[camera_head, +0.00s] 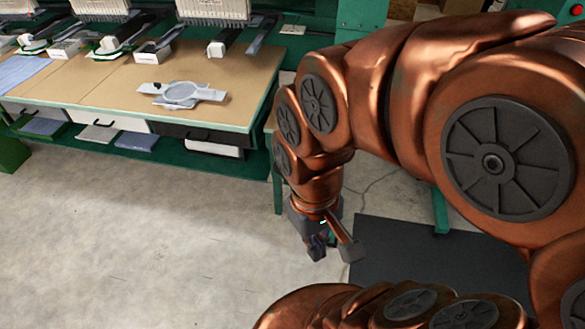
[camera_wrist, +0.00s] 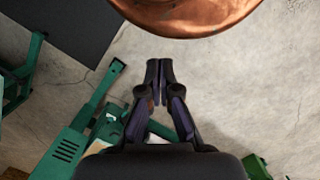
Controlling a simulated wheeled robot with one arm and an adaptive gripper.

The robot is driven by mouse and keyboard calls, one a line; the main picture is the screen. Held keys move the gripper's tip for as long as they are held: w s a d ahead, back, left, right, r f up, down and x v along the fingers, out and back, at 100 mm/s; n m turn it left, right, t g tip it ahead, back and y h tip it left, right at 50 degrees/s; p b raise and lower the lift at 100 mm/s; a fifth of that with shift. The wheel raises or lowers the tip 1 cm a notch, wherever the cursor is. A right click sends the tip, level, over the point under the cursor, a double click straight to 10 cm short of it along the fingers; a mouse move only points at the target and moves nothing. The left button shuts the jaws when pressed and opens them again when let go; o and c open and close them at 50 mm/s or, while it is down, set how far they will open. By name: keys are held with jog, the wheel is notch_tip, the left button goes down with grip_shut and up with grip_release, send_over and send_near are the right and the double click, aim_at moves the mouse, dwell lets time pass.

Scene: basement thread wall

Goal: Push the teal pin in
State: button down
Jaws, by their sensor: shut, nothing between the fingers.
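I see no teal pin in either view. My gripper (camera_head: 330,248) hangs at the end of my copper arm, in front of the table's right end and over the floor. In the wrist view, the two dark fingers of my gripper (camera_wrist: 159,68) meet at their tips, with nothing between them. No thing of the task is near or touching the fingers.
A tan-topped work table (camera_head: 100,90) with a green frame stands at the back left, with machines along its far side. A grey hoop frame (camera_head: 182,94) lies on it. A dark mat (camera_head: 430,268) lies on the floor at right. The concrete floor (camera_head: 130,240) at left is clear.

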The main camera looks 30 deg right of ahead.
jog(key=w+d+f+n+t+h+b, duration=0.3)
jog(key=w+d+f+n+t+b, duration=0.15)
jog(key=w+d+f+b, duration=0.75)
jog(key=w+d+f+n+t+h+b, duration=0.25)
jog(key=w+d+f+t+b, duration=0.25)
jog(key=w+d+f+b, duration=0.75)
jog(key=w+d+f+n+t+y+b, duration=0.2)
jog(key=w+f+n+t+y+b, duration=0.1)
jog(key=f+b, duration=0.4)
jog(key=w+d+f+n+t+y+b, duration=0.2)
jog(key=w+f+n+t+y+b, duration=0.2)
jog(key=f, duration=0.7)
jog(key=w+n+t+b, duration=0.2)
jog(key=n+b, duration=0.1)
jog(key=n, duration=0.1)
jog(key=shift+w+f, duration=0.15)
jog(key=shift+f, duration=0.1)
